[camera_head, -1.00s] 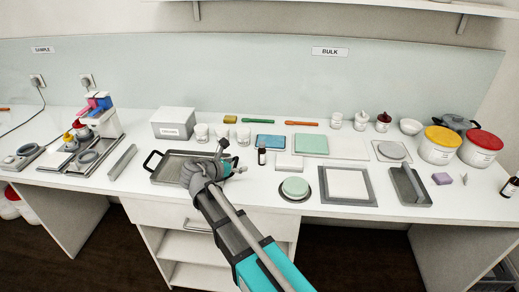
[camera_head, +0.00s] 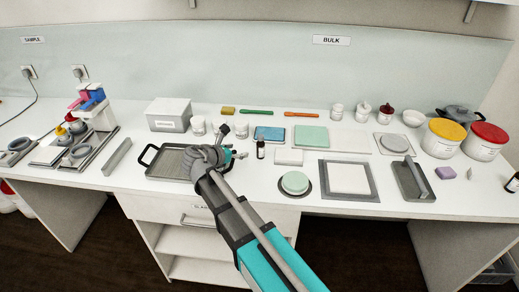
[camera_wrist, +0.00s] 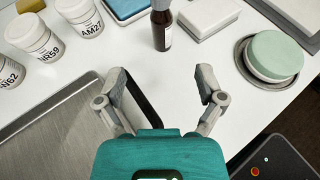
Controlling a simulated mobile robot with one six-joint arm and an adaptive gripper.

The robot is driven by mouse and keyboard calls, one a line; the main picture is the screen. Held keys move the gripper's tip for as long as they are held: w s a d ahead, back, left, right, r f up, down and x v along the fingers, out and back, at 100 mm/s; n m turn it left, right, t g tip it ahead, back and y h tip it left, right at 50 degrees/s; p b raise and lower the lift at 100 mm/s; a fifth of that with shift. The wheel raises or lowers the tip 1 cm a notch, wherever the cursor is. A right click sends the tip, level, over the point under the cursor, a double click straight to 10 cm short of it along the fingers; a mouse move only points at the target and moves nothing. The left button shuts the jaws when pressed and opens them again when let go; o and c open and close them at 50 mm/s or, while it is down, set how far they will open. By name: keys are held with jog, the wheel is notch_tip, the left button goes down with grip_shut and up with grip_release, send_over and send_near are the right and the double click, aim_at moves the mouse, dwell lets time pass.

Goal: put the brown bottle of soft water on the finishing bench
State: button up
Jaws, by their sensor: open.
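A small brown bottle with a dark cap (camera_head: 261,150) stands upright on the white bench (camera_head: 150,135). In the wrist view the brown bottle (camera_wrist: 161,30) is ahead of my gripper, its cap cut off by the top edge. A second brown bottle (camera_head: 513,184) is at the right edge of the head view. I cannot read which one is soft water. My gripper (camera_wrist: 158,80) is open and empty, its fingers spread above the bench, short of the near bottle. In the head view my gripper (camera_head: 238,155) is over the tray's right end. No sign naming a finishing bench shows.
A metal tray (camera_head: 160,174) lies left of the bottle, beside white labelled jars (camera_wrist: 80,14). Right of it are a white block (camera_head: 289,157) and a green disc on a dark dish (camera_head: 295,182). Tubs (camera_head: 484,141) stand at right. Signs read SAMPLE and BULK.

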aim_at(258, 145)
jog(key=b+x, duration=0.2)
jog(key=x, duration=0.5)
jog(key=shift+f+b, duration=0.1)
jog(key=shift+b, duration=0.2)
jog(key=shift+w+d, duration=0.25)
jog(key=shift+w, duration=0.05)
jog(key=shift+w+f, duration=0.1)
jog(key=shift+b+x, duration=0.95)
jog(key=shift+x, duration=1.55)
jog(key=shift+d, duration=0.15)
grip_shut()
